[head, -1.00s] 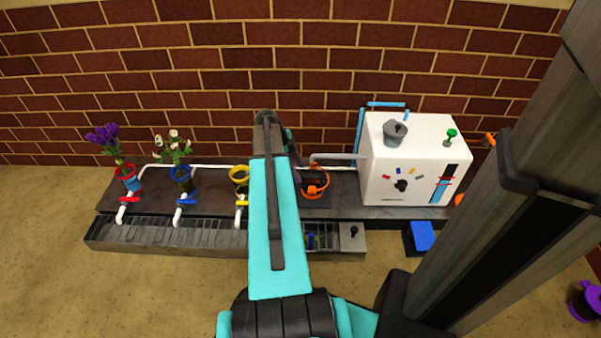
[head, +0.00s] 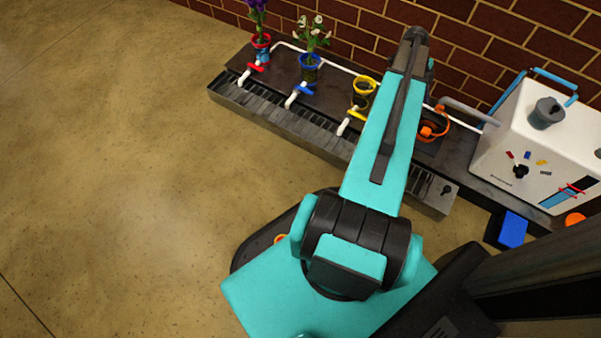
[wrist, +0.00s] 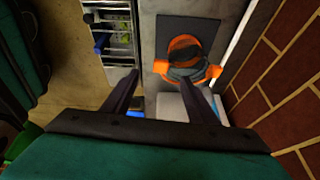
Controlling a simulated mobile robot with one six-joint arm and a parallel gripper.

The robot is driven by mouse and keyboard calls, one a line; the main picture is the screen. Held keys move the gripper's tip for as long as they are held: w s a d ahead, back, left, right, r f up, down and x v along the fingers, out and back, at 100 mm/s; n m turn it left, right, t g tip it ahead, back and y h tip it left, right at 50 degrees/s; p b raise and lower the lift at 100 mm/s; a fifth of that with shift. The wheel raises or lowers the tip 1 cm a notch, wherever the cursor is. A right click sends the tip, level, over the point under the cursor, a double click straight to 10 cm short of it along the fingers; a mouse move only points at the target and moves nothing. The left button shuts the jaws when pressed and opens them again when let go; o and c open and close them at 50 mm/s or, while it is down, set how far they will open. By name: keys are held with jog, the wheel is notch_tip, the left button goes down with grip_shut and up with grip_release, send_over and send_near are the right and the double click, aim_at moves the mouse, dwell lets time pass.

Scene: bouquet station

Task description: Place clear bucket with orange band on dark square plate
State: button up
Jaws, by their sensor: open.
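The clear bucket with the orange band (head: 432,131) is at the right end of the dark counter, partly hidden by my arm in the head view. In the wrist view, the bucket (wrist: 187,50) appears to stand upright on the dark square plate (wrist: 203,23), with plate showing around it. My gripper (wrist: 160,80) is open, with nothing between its fingers. The right fingertip is close to the bucket's near side. I cannot tell whether they touch. The fingers are hidden behind my arm in the head view.
A white machine (head: 545,150) stands right of the bucket. A yellow-banded bucket (head: 364,91), a blue-banded flower bucket (head: 310,67) and a red-banded one (head: 261,42) stand along the counter with taps. A slotted trough (head: 290,125) runs in front. Open floor (head: 120,150) lies left.

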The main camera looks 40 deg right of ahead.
jog(key=w+a+f+n, duration=0.4)
jog(key=a+f+n, duration=0.1)
jog(key=a, duration=0.5)
jog(key=w+a+f+n+y, duration=0.1)
jog(key=w+a+f+n, duration=0.45)
jog(key=a, duration=0.55)
jog(key=w+a+f+n, duration=0.4)
jog(key=a+f+n, duration=0.1)
jog(key=a, duration=0.5)
jog(key=s+a+f+n, duration=0.2)
jog(key=a+n, duration=0.2)
jog(key=a, duration=0.3)
jog(key=s+a+f+n, duration=0.2)
jog(key=a+f+n, duration=0.1)
jog(key=a, duration=0.5)
jog(key=s+a+f+n, duration=0.2)
jog(key=a+n, duration=0.3)
jog(key=a, duration=0.3)
jog(key=shift+s+f+y, duration=0.2)
jog(key=shift+f+y, duration=0.2)
jog(key=s+a+n, duration=0.1)
jog(key=s+a, duration=0.1)
jog(key=s+a+f+n, duration=0.1)
jog(key=s+a+n, duration=0.1)
jog(key=s+a+f+n, duration=0.1)
jog(key=a+n, duration=0.1)
jog(key=shift+s+a+g, duration=0.3)
jog(key=shift+s+a, duration=0.05)
jog(key=shift+s, duration=0.05)
jog(key=shift+r, duration=0.15)
